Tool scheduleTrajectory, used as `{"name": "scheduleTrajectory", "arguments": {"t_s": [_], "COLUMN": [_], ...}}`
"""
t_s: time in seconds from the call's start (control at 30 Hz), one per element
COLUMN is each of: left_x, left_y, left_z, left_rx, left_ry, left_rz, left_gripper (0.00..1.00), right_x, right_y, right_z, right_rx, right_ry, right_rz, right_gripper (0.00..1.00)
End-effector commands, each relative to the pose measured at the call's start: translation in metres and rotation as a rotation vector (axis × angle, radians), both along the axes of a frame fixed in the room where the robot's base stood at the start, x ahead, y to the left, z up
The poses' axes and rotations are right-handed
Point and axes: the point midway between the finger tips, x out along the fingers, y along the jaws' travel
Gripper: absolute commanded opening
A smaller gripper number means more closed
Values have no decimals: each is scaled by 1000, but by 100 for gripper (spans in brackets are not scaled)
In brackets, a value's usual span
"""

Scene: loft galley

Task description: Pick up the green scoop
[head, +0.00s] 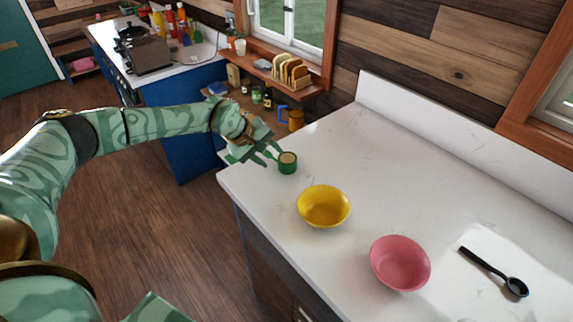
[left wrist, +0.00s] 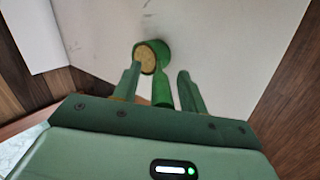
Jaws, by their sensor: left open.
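The green scoop (head: 288,163) stands near the left end of the white counter, its round cup showing a tan inside. In the left wrist view, the scoop's cup (left wrist: 152,56) lies just beyond the fingertips and its green handle (left wrist: 162,93) runs back between the two fingers. My left gripper (head: 271,157) is open at the scoop, with a finger on each side of the handle; a gap shows on the right side. Contact on the left side cannot be told. My right gripper is not in view.
A yellow bowl (head: 323,206), a pink bowl (head: 400,263) and a black spoon (head: 495,272) lie along the counter (head: 400,160) to the right. A shelf with jars and mugs (head: 296,120) is behind the gripper. The counter's back half is clear.

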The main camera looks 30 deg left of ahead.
Motion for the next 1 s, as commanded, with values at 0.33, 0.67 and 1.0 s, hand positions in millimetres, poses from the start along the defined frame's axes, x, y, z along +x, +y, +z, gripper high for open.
{"name": "scheduleTrajectory", "arguments": {"t_s": [0.33,0.67,1.0], "left_x": [0,0,-24], "left_y": [0,1,-1], "left_z": [0,4,60], "left_rx": [0,0,0], "left_ry": [0,0,-4], "left_rz": [0,0,-2], "left_gripper": [0,0,0], "right_x": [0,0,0], "right_y": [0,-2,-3], "right_z": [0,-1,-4], "right_rx": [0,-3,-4], "right_ry": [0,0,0], "right_rz": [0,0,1], "right_gripper": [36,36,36]}}
